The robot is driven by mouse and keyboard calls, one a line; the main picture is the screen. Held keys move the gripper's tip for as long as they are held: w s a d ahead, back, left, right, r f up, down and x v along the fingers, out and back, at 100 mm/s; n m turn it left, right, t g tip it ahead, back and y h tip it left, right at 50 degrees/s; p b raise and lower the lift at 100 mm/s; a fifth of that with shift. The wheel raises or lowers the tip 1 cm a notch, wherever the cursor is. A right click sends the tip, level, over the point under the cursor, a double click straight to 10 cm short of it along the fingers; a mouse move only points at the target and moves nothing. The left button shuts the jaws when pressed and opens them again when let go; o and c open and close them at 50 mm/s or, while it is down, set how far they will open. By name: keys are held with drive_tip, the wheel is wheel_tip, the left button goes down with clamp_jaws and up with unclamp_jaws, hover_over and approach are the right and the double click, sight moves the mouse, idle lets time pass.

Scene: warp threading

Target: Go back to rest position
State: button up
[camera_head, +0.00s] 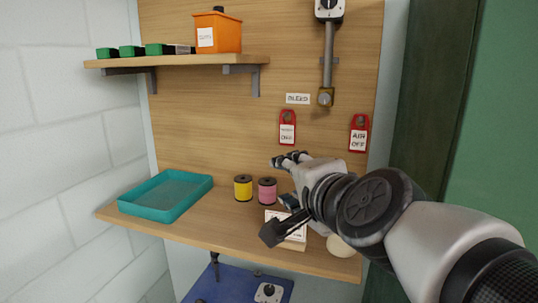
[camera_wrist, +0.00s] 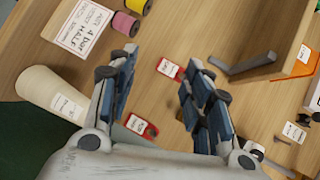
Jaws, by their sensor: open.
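My gripper (camera_head: 283,179) is in front of the wooden board, above the bench near the spools. In the wrist view its two fingers (camera_wrist: 160,68) stand wide apart with nothing between them but the board and a red tag behind. A yellow spool (camera_head: 243,188) and a pink spool (camera_head: 267,190) stand upright on the bench (camera_head: 220,222), to the left of my gripper. The printed card (camera_head: 296,233) on the bench is partly hidden by my arm. A cream cone (camera_wrist: 45,92) lies to the left of my fingers in the wrist view; my arm hides most of it in the head view.
A teal tray (camera_head: 165,212) sits at the bench's left. Red tags (camera_head: 287,136) (camera_head: 359,143) hang on the board. A shelf (camera_head: 180,62) above holds an orange box (camera_head: 217,40) and green bins (camera_head: 130,51). A pipe with a valve (camera_head: 326,70) is at the upper right.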

drive_tip(key=s+d+f+n+g+h, duration=0.1)
drive_tip(key=s+d+f+n+g, duration=0.2)
drive_tip(key=s+f, duration=0.4)
drive_tip(key=s+d+f+n+g+h, duration=0.1)
drive_tip(key=s+d+f+n+g, duration=0.2)
drive_tip(key=s+f+n, duration=0.2)
drive_tip(key=s+d+f+n+g+h, duration=0.2)
drive_tip(key=s+d+f+n+g, duration=0.1)
drive_tip(key=s+f, duration=0.8)
drive_tip(key=shift+d+f+n+g, duration=0.2)
drive_tip(key=shift+d+n+g, duration=0.1)
drive_tip(key=shift+d+n, duration=0.4)
